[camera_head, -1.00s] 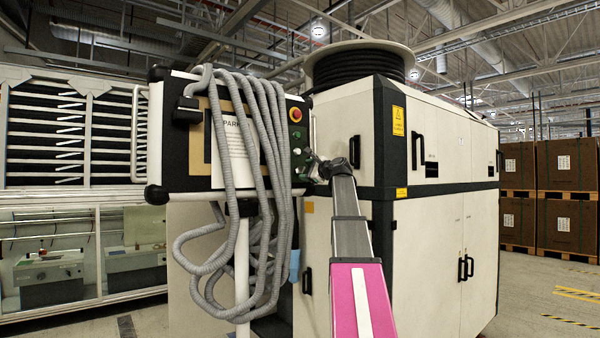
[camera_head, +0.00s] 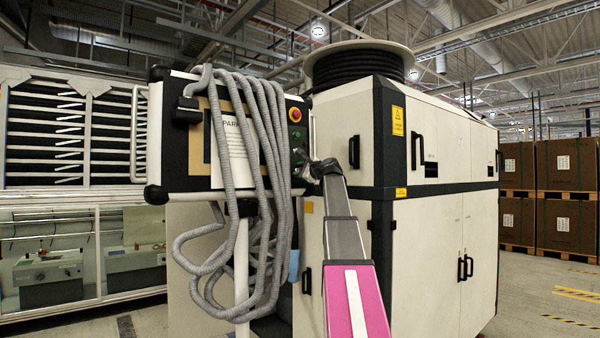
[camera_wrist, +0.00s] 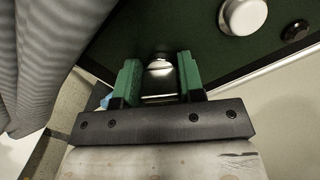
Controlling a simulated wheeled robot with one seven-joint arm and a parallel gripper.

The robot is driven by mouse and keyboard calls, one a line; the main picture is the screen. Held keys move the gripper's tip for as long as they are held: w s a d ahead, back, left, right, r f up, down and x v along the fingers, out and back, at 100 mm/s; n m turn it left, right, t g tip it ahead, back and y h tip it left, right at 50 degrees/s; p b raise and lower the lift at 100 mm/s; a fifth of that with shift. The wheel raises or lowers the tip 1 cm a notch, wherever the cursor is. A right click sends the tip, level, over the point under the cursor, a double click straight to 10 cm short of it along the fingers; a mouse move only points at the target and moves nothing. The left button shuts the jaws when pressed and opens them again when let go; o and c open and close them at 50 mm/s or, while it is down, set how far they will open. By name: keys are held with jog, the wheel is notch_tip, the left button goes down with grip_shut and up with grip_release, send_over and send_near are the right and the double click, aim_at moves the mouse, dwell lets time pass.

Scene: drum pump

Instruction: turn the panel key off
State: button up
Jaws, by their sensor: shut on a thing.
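The control panel (camera_head: 175,130) stands at the left of the machine, with a strip of controls along its right side. In the wrist view its dark green face (camera_wrist: 205,40) fills the top. The panel key (camera_wrist: 160,66) shows as a small metallic piece between the two green fingers of my gripper (camera_wrist: 160,78). My gripper is shut on it, its fingers pointing at the panel face. In the head view my gripper (camera_head: 306,170) is at the lower right of the panel, small and partly hidden by my arm. The key's exact angle is hard to tell.
A red stop button (camera_head: 295,114) sits high on the panel's right strip. Grey hose loops (camera_head: 262,200) hang over the panel front, close to my gripper's left. The white machine cabinet (camera_head: 345,130) stands close on the right. A pale round knob (camera_wrist: 243,15) is near the key.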

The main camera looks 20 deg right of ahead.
jog(key=shift+n, duration=0.4)
jog(key=n, duration=0.5)
jog(key=shift+f, duration=0.1)
jog(key=n, duration=0.6)
jog(key=shift+g, duration=0.4)
jog(key=o, duration=0.9)
jog(key=shift+o, duration=0.2)
jog(key=shift+s, duration=0.1)
jog(key=v, duration=1)
jog(key=shift+s, duration=0.3)
jog(key=shift+s+d, duration=0.1)
jog(key=shift+d, duration=0.1)
